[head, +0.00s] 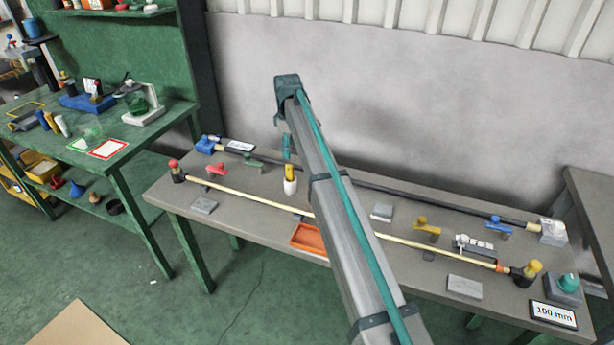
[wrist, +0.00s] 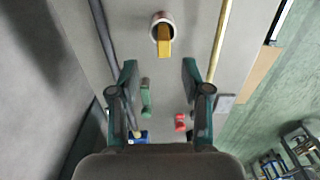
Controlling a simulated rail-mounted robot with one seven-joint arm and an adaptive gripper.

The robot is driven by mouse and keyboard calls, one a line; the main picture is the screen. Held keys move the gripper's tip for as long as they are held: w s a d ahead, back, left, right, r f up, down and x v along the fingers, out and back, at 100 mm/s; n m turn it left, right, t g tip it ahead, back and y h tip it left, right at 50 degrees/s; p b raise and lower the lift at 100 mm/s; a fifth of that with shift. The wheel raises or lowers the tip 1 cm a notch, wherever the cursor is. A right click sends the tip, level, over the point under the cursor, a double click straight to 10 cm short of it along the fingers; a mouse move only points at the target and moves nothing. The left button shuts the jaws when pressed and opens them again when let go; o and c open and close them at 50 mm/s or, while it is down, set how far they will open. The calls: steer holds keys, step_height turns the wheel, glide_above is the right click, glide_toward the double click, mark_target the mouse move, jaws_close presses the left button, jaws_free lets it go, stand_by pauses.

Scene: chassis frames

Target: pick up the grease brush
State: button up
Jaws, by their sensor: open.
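What looks like the grease brush is a yellow handle (head: 291,171) standing upright in a small white pot (head: 290,187) on the grey bench. In the wrist view the yellow handle (wrist: 164,42) and the round pot (wrist: 157,18) show at the top, ahead of the fingertips. The brush end is hidden inside the pot. My gripper (wrist: 158,68) is open, with nothing between its fingers. In the head view my gripper (head: 287,146) is partly hidden by my arm, above the bench and slightly beyond the pot.
A pale rod (head: 250,196) and a dark rod (head: 400,192) run along the grey bench on either side of the pot. Red (head: 216,169) and green (head: 252,162) clamps stand to its left. An orange tray (head: 307,239) lies in front. A wall rises behind.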

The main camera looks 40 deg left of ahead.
mark_target(289, 165)
steer(key=f+p, duration=0.1)
steer(key=f, duration=0.2)
steer(key=f+p, duration=0.1)
steer(key=f, duration=0.2)
steer(key=f+p, duration=0.1)
steer(key=f, duration=0.3)
steer(key=shift+s, duration=0.25)
jaws_close()
